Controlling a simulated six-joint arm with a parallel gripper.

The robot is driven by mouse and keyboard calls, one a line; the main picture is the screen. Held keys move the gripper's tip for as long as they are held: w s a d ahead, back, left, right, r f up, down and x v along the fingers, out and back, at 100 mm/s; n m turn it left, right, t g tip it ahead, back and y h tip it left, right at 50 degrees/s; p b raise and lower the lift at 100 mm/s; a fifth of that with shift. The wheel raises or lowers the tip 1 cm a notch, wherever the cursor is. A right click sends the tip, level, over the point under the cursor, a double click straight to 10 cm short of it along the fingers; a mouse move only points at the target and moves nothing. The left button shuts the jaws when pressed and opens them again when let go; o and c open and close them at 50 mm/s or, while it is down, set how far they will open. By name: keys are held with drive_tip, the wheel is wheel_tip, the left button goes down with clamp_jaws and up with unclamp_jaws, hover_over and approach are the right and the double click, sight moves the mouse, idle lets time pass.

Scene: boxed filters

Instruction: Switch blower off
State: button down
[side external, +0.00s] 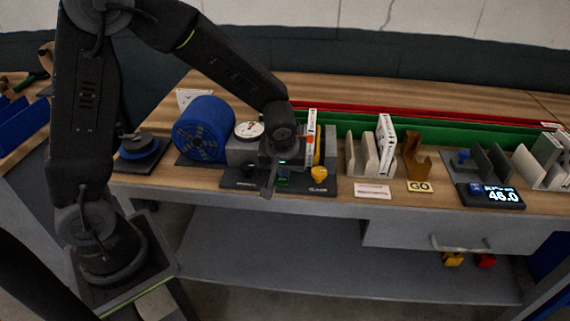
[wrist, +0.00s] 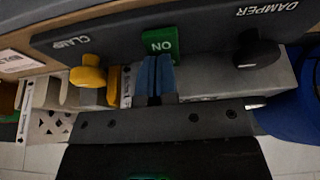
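The blower switch (wrist: 160,40) is a green block marked ON, set in the dark control panel (wrist: 205,32) between the CLAMP and DAMPER labels. The blue blower drum (side external: 203,130) stands behind and left of the panel.
A yellow clamp knob (wrist: 88,73) and a black damper knob (wrist: 252,50) flank the switch. A white gauge (side external: 249,130) is beside the blower.

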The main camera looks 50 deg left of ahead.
drive_tip(key=shift+s+f, duration=0.35)
drive_tip(key=w+v, duration=0.1)
drive_tip(key=v, duration=1.3)
drive_tip(key=shift+a+r, duration=0.25)
drive_tip(key=shift+r, duration=0.2)
drive_tip(key=shift+w, duration=0.1)
drive_tip(key=shift+a+r, duration=0.25)
drive_tip(key=shift+a, duration=0.2)
drive_tip(key=x, duration=1.4)
drive_tip(key=shift+s+d+f, duration=0.1)
drive_tip(key=shift+s+d, duration=0.2)
